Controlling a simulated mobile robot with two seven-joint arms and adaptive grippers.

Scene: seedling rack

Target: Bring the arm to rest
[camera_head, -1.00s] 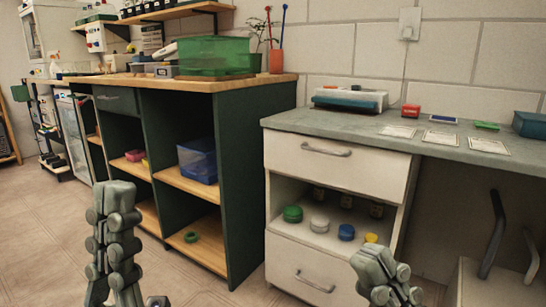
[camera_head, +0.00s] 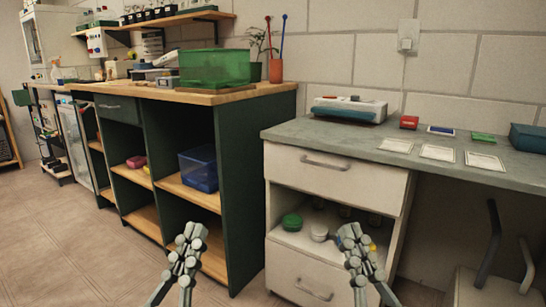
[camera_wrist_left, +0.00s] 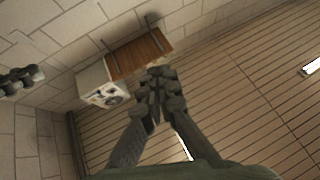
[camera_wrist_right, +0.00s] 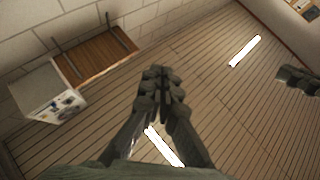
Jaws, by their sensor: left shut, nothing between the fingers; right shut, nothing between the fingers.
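My left gripper (camera_head: 190,243) is shut and empty, raised in front of the green wooden-topped cabinet in the head view. It also shows shut in the left wrist view (camera_wrist_left: 163,88). My right gripper (camera_head: 352,238) is shut and empty, in front of the white drawer unit. It also shows shut in the right wrist view (camera_wrist_right: 158,82). Both grippers point upward, at about the same height and apart from each other. Neither visibly touches anything.
The green cabinet (camera_head: 250,190) stands left, with a green bin (camera_head: 215,68) on top and a blue box (camera_head: 199,168) on a shelf. The grey counter (camera_head: 310,137) holds a device (camera_head: 348,110) and several cards. Open floor (camera_head: 60,240) lies to the left.

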